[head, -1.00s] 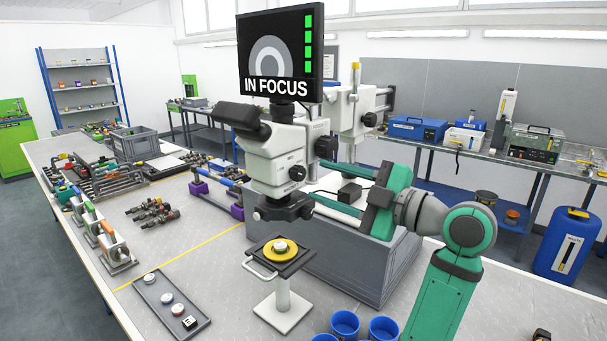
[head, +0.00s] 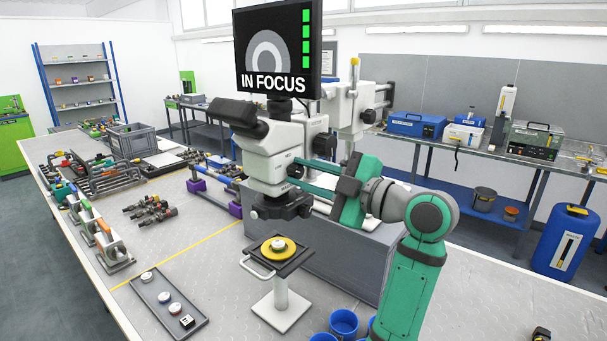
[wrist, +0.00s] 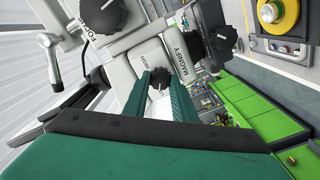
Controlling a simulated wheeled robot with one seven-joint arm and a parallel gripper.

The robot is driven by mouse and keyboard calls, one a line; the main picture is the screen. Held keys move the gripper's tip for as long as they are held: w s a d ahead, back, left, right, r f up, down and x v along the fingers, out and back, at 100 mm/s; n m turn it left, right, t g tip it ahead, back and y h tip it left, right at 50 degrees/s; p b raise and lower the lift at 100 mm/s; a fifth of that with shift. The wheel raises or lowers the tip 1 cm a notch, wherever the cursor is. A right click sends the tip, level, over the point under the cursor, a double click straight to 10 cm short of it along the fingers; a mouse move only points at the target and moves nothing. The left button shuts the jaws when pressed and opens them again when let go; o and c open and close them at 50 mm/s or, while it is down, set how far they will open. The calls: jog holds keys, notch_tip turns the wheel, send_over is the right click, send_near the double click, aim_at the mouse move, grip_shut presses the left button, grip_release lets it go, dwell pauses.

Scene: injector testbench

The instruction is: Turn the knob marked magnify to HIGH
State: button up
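The magnify knob (wrist: 157,79) is black and ridged, on the white microscope (head: 276,150), beside the printed word MAGNIFY in the wrist view. In the head view the knob (head: 296,170) shows at the tips of my gripper (head: 299,174), which comes in from the right. Which way the knob is set cannot be made out.
A black focus knob (wrist: 102,14) and another black knob (wrist: 221,44) sit close to my fingers. The screen (head: 278,50) above reads IN FOCUS with green bars. A small stage (head: 277,255) with a yellow disc stands below. Blue cups (head: 344,323) stand at the front.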

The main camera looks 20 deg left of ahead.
jog(key=shift+m, duration=0.3)
jog(key=m, duration=1.1)
jog(key=shift+w+d+m, duration=0.1)
jog(key=shift+m, duration=0.3)
jog(key=m, duration=0.6)
jog(key=shift+w, duration=0.1)
jog(key=m, duration=0.5)
jog(key=shift+m, duration=0.4)
jog(key=o, duration=1)
jog(key=shift+w, duration=0.1)
jog(key=shift+o, duration=0.2)
